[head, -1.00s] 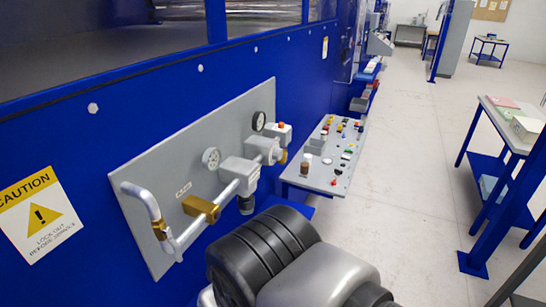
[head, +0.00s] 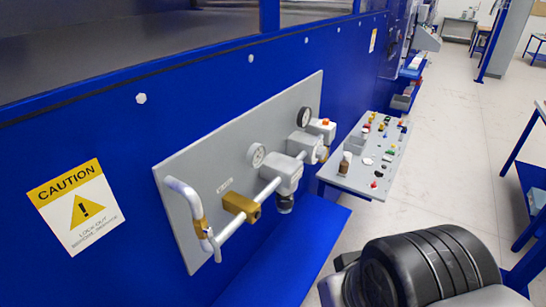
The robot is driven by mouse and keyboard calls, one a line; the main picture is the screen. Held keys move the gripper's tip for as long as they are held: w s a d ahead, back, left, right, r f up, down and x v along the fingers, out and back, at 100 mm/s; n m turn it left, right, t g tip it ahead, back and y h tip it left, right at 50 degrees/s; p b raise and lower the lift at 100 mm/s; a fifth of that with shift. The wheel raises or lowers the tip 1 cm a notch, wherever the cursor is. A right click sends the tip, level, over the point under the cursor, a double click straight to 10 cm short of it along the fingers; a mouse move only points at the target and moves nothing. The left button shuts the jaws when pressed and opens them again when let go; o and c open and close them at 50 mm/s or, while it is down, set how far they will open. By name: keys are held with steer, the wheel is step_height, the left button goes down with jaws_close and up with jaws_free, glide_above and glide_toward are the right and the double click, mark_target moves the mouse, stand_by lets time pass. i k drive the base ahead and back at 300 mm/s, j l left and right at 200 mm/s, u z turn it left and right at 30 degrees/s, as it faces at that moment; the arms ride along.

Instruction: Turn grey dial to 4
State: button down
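I cannot pick out a grey dial for certain. A grey, sloped control panel (head: 346,181) at centre right carries several small coloured buttons and knobs, too small to read. A grey plate (head: 205,160) on the blue wall carries pipework with two round gauges, the nearer one (head: 257,155) white-faced and the farther one (head: 305,117) dark-rimmed. A dark knob (head: 284,205) hangs under the nearer grey regulator block (head: 285,173). My gripper is not in view; only a black and grey part of my arm shows at the lower right.
A brass valve (head: 241,206) and a bent pipe (head: 187,199) stick out from the plate. A caution sign (head: 78,208) is on the wall. Open pale floor (head: 440,150) lies to the right.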

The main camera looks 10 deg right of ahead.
mark_target(321, 152)
steer(key=i+l+z, duration=0.15)
steer(key=i, duration=0.3)
steer(key=i+l+z, duration=0.15)
steer(key=i, duration=0.35)
steer(key=l, duration=0.1)
